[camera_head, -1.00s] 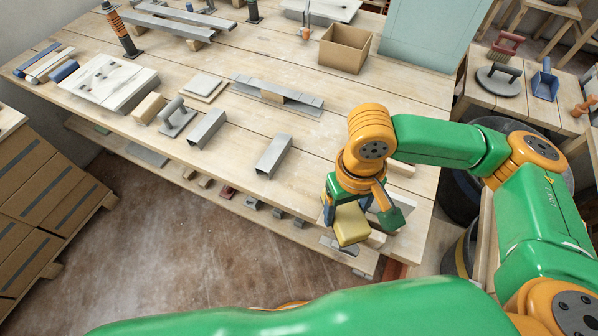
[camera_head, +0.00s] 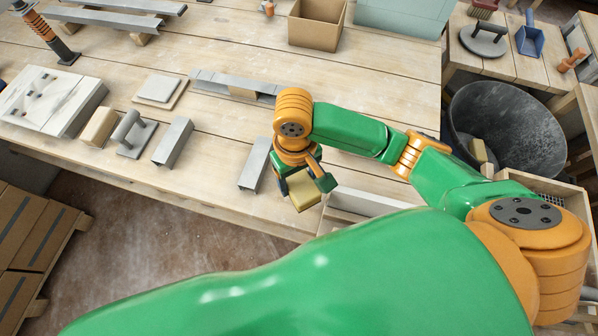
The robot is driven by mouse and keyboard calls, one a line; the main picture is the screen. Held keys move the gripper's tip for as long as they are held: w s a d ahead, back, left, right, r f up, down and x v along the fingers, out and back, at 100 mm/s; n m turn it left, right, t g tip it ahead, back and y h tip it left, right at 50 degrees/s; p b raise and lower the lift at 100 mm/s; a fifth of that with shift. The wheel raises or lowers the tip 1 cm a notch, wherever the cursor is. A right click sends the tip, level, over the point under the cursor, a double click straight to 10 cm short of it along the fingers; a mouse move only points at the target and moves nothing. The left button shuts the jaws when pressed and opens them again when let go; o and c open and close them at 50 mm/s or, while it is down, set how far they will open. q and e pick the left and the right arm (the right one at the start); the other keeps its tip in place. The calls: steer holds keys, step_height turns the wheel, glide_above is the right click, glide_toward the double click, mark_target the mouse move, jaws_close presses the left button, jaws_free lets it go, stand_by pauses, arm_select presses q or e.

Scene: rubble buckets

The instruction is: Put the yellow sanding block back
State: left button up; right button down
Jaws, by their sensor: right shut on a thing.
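The yellow sanding block (camera_head: 306,193) is held in my right gripper (camera_head: 304,186) near the table's front edge. The block hangs tilted below the gripper, with its lower end facing the front. The fingers are closed on its sides, and the upper part of the block is partly hidden by them. Just left of the gripper a grey metal channel (camera_head: 255,164) lies on the wooden table (camera_head: 215,198). My left gripper is out of view.
A tan block (camera_head: 99,127), a grey float (camera_head: 132,134) and another channel (camera_head: 173,142) lie to the left. An open cardboard box (camera_head: 316,24) is at the back. A black bucket (camera_head: 508,125) with a yellowish piece inside stands right of the table.

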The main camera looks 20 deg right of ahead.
steer(key=w+f, duration=0.2)
steer(key=w+d+f, duration=0.1)
steer(key=w+f, duration=0.1)
steer(key=w+d+f, duration=0.1)
steer(key=w+f, duration=0.1)
steer(key=shift+d+f+b, duration=0.1)
steer(key=shift+f+b, duration=0.15)
steer(key=shift+b, duration=0.05)
steer(key=shift+s+f, duration=0.2)
steer(key=shift+f, duration=1.2)
steer(key=shift+f, duration=0.15)
jaws_free()
steer(key=r, duration=1.2)
steer(key=shift+w+r, duration=0.15)
steer(key=shift+w, duration=0.25)
